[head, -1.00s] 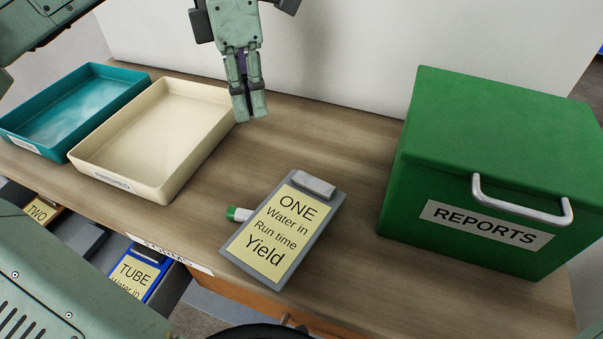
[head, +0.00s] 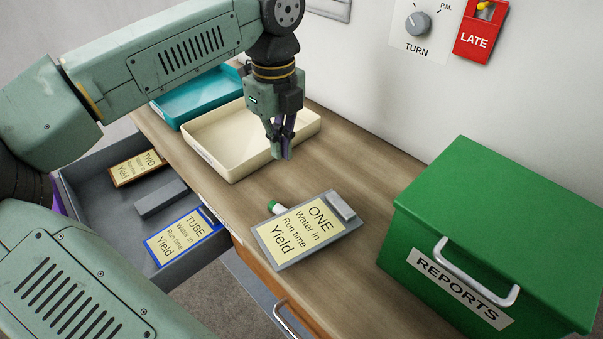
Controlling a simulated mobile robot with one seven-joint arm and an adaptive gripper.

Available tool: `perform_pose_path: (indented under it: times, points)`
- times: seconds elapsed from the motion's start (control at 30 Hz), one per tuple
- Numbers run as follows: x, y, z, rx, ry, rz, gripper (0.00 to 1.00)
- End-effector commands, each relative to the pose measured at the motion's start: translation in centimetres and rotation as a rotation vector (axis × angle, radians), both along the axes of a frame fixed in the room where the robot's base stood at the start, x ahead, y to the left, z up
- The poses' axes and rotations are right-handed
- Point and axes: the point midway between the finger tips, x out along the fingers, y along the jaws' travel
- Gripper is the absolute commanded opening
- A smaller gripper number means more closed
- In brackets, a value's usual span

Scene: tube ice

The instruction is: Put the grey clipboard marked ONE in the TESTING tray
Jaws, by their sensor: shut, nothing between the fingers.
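The grey clipboard (head: 342,236) marked ONE lies face up on the wooden counter, its clip at the upper right. A white item with a green cap (head: 275,207) shows at its upper-left edge. A cream tray (head: 232,176) and a teal tray (head: 172,117) stand farther back on the counter. I cannot read their labels, so I cannot tell which is TESTING. My gripper (head: 282,152) points down by the cream tray's right part. It is shut and empty, apart from the clipboard. My arm hides part of both trays.
The green REPORTS box (head: 500,215) stands on the right. A dial (head: 418,24) and a red LATE holder (head: 481,30) are on the wall.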

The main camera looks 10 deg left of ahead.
Motion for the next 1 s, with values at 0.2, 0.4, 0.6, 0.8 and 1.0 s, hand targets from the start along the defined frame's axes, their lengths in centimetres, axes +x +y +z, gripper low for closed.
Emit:
perform_pose_path:
  times: [0.2, 0.4, 0.6, 0.8, 1.0]
  points:
    - [0.0, -0.1, -4.4, -0.001, 0.002, -0.005, 0.0]
    - [0.0, -0.1, -8.7, -0.003, 0.002, -0.006, 0.0]
    - [-1.1, -1.7, -9.3, 0.001, 0.0, -0.01, 0.0]
    - [-2.1, -3.2, -9.4, 0.0, 0.0, -0.006, 0.0]
    - [-2.2, -3.4, -9.4, -0.001, -0.001, -0.005, 0.0]
